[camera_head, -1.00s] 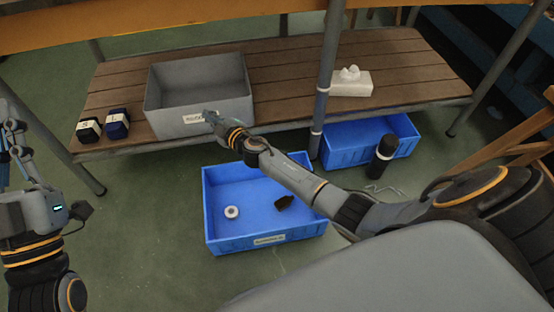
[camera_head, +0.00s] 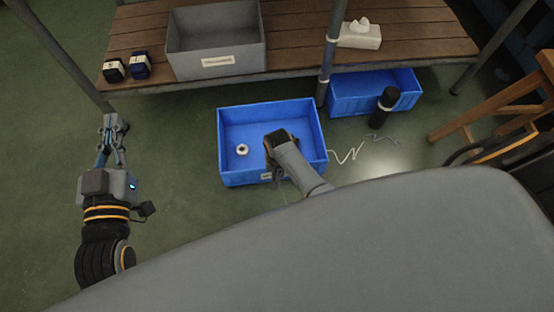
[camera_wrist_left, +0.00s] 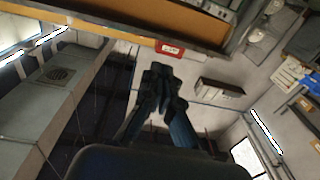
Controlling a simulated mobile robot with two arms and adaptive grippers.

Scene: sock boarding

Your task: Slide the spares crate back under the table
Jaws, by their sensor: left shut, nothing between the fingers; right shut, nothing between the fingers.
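A blue crate (camera_head: 234,175), which I take to be the spares crate, stands on the floor in front of the table's low slatted shelf (camera_head: 395,48), apart from it. It holds a white roll (camera_head: 242,150); its front label is partly covered by my right arm. My right arm reaches over the crate's right half and ends in a dark part there; its gripper fingers cannot be made out. My left gripper (camera_head: 113,124) is shut and empty, left of the crate and apart from it. Its closed fingers (camera_wrist_left: 160,76) also show in the left wrist view.
A second blue crate (camera_head: 345,103) stands partly under the shelf at right, with a black cylinder (camera_head: 383,107) and pale cord (camera_head: 347,156) nearby. A table leg (camera_head: 330,60) stands between the crates. The shelf holds a grey bin (camera_head: 217,62). Floor is clear left of the crate.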

